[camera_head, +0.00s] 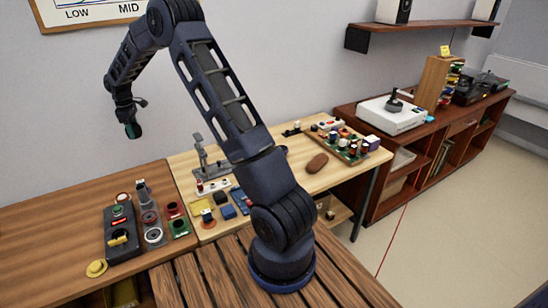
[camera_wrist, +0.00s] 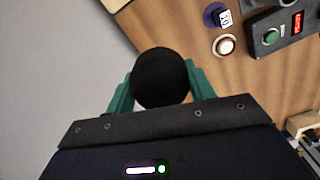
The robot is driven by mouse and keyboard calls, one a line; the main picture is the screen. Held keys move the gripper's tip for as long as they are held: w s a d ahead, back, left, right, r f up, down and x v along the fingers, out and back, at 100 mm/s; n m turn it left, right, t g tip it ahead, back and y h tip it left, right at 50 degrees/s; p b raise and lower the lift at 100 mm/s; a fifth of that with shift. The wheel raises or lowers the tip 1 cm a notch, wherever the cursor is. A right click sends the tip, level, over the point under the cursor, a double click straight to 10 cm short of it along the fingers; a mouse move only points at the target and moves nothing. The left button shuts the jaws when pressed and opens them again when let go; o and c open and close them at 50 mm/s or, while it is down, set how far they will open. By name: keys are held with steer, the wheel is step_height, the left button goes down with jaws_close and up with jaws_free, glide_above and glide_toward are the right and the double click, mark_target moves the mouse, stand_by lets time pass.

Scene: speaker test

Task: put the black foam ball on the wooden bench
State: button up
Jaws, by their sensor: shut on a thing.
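The black foam ball (camera_wrist: 160,78) is between the green fingers of my gripper (camera_wrist: 158,90) in the wrist view, and the gripper is shut on it. In the head view my gripper (camera_head: 131,128) hangs high at the left in front of the wall; the ball is too small and dark there to tell from it. A slatted wooden bench (camera_head: 205,275) is at the bottom of the head view, around the foot of my arm, which hides part of it. The ball is well above and left of these slats.
A brown wooden table (camera_head: 50,245) at left bears a dark control box (camera_head: 122,235) and a yellow hat-shaped thing (camera_head: 96,268). A lighter table (camera_head: 290,180) behind my arm holds many small objects and a brown oval thing (camera_head: 317,163). The bench's visible slats look bare.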

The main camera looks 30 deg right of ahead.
steer(key=w+d+m, duration=0.2)
steer(key=d, duration=1.4)
steer(key=s+d+m, duration=0.2)
steer(key=s+d, duration=0.2)
steer(key=d, duration=0.8)
steer(key=s+d+m, duration=0.1)
steer(key=s+d, duration=0.2)
steer(key=d, duration=0.9)
steer(key=s+d+m, duration=0.2)
steer(key=s+d, duration=0.2)
steer(key=d, duration=0.8)
steer(key=f, duration=2)
steer(key=shift+d, duration=0.2)
steer(key=o, duration=0.5)
steer(key=shift+f, duration=0.15)
steer(key=o, duration=0.4)
steer(key=shift+o, duration=0.2)
